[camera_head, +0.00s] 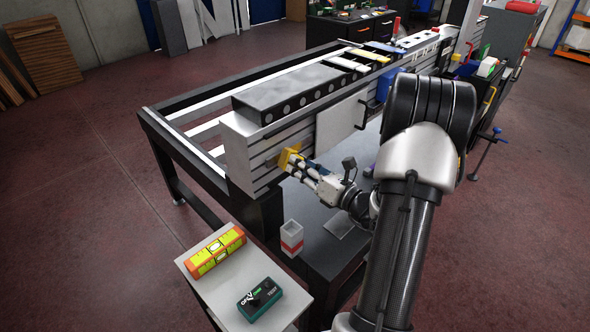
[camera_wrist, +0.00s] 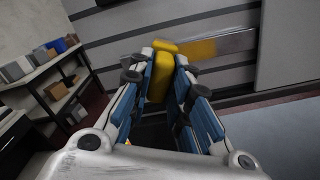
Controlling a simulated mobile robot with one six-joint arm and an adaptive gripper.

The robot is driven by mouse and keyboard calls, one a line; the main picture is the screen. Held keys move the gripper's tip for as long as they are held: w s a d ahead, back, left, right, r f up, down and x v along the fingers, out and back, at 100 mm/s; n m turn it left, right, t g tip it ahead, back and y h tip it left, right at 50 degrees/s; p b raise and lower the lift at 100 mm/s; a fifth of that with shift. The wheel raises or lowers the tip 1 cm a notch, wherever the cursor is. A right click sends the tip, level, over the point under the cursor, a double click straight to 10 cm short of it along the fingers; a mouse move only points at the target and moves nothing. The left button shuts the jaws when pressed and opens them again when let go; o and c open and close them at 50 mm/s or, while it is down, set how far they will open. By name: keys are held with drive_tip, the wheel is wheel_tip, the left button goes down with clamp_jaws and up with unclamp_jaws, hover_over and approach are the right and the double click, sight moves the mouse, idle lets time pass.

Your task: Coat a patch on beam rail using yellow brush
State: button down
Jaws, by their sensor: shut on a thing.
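The yellow brush (camera_wrist: 160,75) is between the fingers of my gripper (camera_wrist: 164,57), which is shut on it. In the head view my gripper (camera_head: 300,170) is at the near end of the beam rail (camera_head: 236,152), a grey grooved side face of the long table. The yellow of the brush (camera_head: 290,155) shows against this face. In the wrist view a flat strip (camera_wrist: 215,46) on the rail is yellow on its left part and grey-brown on its right. The brush end is beside or touching the strip's left end; I cannot tell which.
A pale panel (camera_head: 340,122) with a handle hangs on the rail to the right. A white and red container (camera_head: 291,238) stands below my gripper. Open floor lies left.

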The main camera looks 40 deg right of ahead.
drive_tip(key=a, duration=0.2)
drive_tip(key=shift+a, duration=0.4)
idle(0.5)
drive_tip(key=shift+s+d+p, duration=0.2)
drive_tip(key=shift+s+p, duration=0.1)
drive_tip(key=shift+s, duration=2.65)
drive_tip(key=shift+s, duration=0.15)
drive_tip(key=shift+s+d, duration=0.15)
drive_tip(key=shift+s, duration=1.2)
